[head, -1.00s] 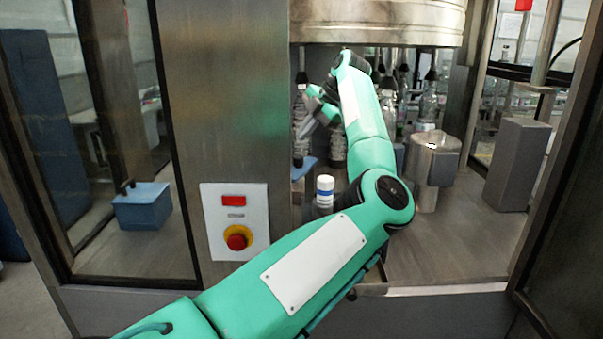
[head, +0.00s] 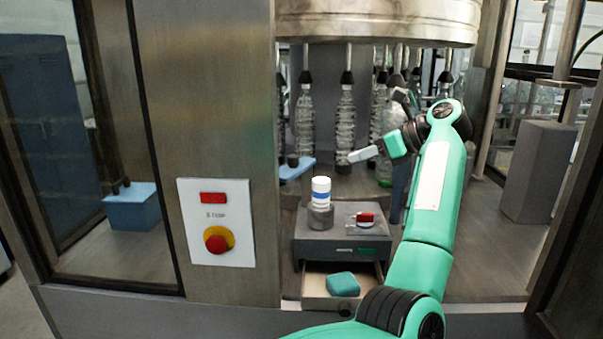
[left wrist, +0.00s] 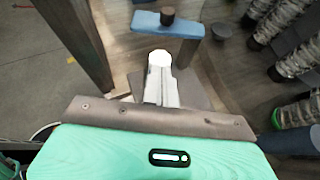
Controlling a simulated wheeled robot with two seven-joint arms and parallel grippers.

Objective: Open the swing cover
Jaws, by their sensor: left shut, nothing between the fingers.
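No part is plainly marked as the swing cover. A small clear plate (head: 366,229) with a red part (head: 365,217) lies on top of a grey box (head: 312,244); I cannot tell whether it is a cover. A blue bar with a dark knob (head: 296,170) stands behind that box, and the blue bar also shows at the top of the left wrist view (left wrist: 165,24). My left gripper (head: 354,157) is shut and empty, above and behind the grey box, to the right of the blue bar. It also shows in the left wrist view (left wrist: 160,62). My right gripper is not in view.
A white-capped bottle (head: 321,191) stands on the grey box. A drawer (head: 314,291) below is open and holds a teal block (head: 343,285). Several clear bottles (head: 304,125) hang behind. A control panel (head: 215,222) is on the steel pillar at left.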

